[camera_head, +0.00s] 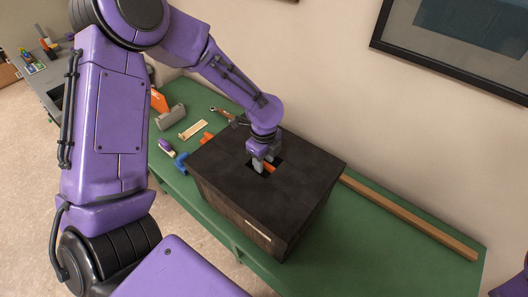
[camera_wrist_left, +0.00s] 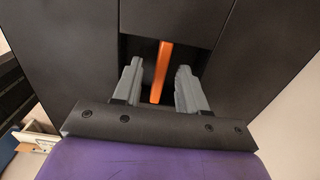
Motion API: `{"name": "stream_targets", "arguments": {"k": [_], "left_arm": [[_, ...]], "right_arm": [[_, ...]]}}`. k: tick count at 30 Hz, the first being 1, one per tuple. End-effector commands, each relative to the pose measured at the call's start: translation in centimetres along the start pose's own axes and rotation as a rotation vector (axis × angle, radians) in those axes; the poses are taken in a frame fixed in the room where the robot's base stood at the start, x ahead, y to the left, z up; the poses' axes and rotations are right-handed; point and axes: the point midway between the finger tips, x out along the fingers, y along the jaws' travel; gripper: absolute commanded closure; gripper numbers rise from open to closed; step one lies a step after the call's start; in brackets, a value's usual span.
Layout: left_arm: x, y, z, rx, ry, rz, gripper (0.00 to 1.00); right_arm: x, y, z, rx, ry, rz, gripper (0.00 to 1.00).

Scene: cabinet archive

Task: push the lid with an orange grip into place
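A dark box (camera_head: 300,196) stands on the green table, with a rectangular opening in its top. An orange grip (camera_head: 270,168) shows at that opening; in the left wrist view the orange grip (camera_wrist_left: 161,72) is a narrow upright bar inside the dark opening. The lid around the grip is too dark to make out. My left gripper (camera_head: 264,163) points down at the opening. In the left wrist view my left gripper (camera_wrist_left: 158,84) is open, its two grey fingers apart on either side of the grip, with gaps between. My right gripper is not in view.
The green table (camera_head: 350,255) has a long wooden strip (camera_head: 410,218) along the wall to the right. Left of the box lie an orange and grey tool (camera_head: 170,117), a wooden piece (camera_head: 193,129) and blue and purple items (camera_head: 181,163). A framed picture (camera_head: 450,60) hangs above.

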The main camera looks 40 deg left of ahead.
Motion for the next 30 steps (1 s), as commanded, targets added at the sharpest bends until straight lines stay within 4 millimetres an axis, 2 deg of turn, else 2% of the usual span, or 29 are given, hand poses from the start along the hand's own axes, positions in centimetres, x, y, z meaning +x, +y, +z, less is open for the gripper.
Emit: {"name": "stream_targets", "arguments": {"k": [11,22,30], "left_arm": [[-0.2,0.0,0.0,0.0,0.0,0.0,0.58],[-2.9,0.0,0.0,0.001,-0.001,0.0,0.58],[-4.5,0.0,0.0,0.0,0.0,-0.001,0.58]], "right_arm": [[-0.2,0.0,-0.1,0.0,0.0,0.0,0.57],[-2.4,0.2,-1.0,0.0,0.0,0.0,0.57],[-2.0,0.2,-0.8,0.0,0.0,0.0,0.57]]}}
